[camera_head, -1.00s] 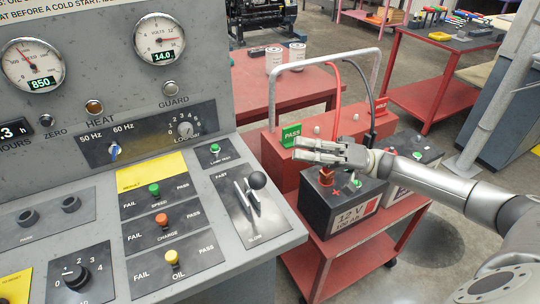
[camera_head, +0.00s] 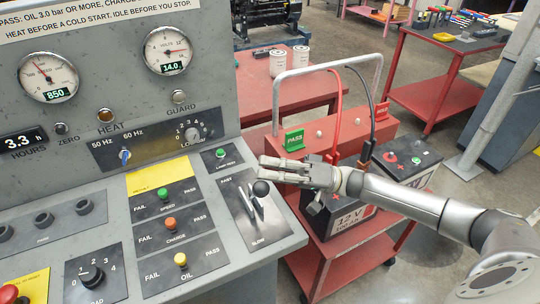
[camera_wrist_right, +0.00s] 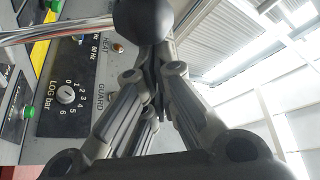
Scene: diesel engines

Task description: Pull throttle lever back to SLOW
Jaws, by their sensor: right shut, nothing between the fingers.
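The throttle lever is a metal shaft with a black ball knob (camera_head: 261,188), standing on a dark plate (camera_head: 235,217) marked FAST at its far end and SLOW at its near end. The knob sits around the middle of the plate's length. My right gripper (camera_head: 264,168) is shut and empty. Its fingertips are just beyond the knob on the FAST side, very close to it; I cannot tell whether they touch. In the right wrist view the knob (camera_wrist_right: 143,20) shows large at the top, by the converged fingers (camera_wrist_right: 150,75). My left gripper is not in view.
The grey console (camera_head: 60,140) with gauges, a LOG bar dial and PASS/FAIL plates fills the left. A red cart (camera_head: 330,260) with batteries (camera_head: 342,218) and a green PASS flag (camera_head: 294,140) stands below my right arm.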

